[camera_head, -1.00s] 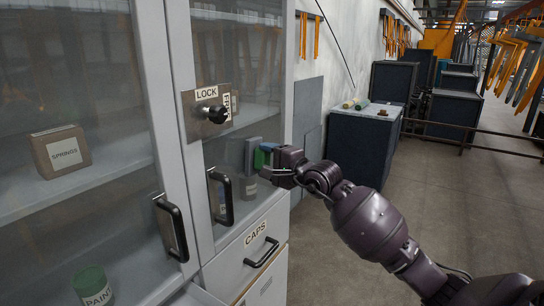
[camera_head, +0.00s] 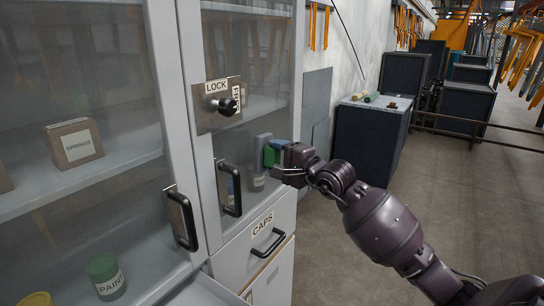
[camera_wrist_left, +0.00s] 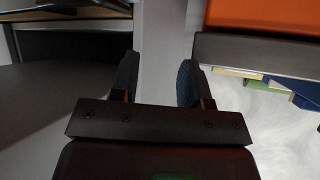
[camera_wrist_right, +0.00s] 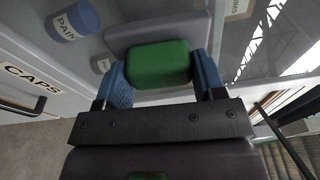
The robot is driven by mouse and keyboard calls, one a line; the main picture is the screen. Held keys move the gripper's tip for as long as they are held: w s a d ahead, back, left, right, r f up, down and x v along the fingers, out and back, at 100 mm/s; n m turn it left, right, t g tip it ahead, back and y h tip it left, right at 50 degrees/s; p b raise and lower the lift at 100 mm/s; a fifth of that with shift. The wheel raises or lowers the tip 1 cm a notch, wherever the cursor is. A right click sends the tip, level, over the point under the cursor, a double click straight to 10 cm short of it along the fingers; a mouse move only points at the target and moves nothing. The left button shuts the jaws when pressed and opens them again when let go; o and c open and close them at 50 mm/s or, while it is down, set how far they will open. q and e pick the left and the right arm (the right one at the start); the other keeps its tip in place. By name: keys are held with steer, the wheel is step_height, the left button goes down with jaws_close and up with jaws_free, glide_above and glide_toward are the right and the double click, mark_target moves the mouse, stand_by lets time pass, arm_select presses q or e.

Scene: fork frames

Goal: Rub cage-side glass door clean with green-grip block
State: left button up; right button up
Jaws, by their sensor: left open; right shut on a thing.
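The green-grip block has a green grip (camera_head: 271,154) and a grey pad (camera_head: 262,149). My right gripper (camera_head: 282,159) is shut on the green grip, which also shows between its fingers in the right wrist view (camera_wrist_right: 158,64). The grey pad (camera_wrist_right: 150,32) faces the right-hand glass door (camera_head: 262,60) of the cabinet, low on its right side. It looks close against the glass; contact is hard to confirm. My left gripper (camera_wrist_left: 157,85) is open and empty in the left wrist view, and out of the head view.
The right-hand door has a black handle (camera_head: 229,188) and a lock plate (camera_head: 218,105) left of the block. A CAPS drawer (camera_head: 262,240) lies below. The left-hand glass door (camera_head: 80,60) shows a SPRINGS box (camera_head: 74,143) inside. A dark cabinet (camera_head: 368,150) stands right, beyond open floor.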

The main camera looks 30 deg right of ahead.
steer(key=shift+d+v, duration=0.15)
steer(key=shift+v, duration=0.75)
steer(key=shift+d+v, duration=0.15)
steer(key=shift+v, duration=0.8)
steer(key=shift+b+v, duration=0.3)
steer(key=shift+v, duration=1.1)
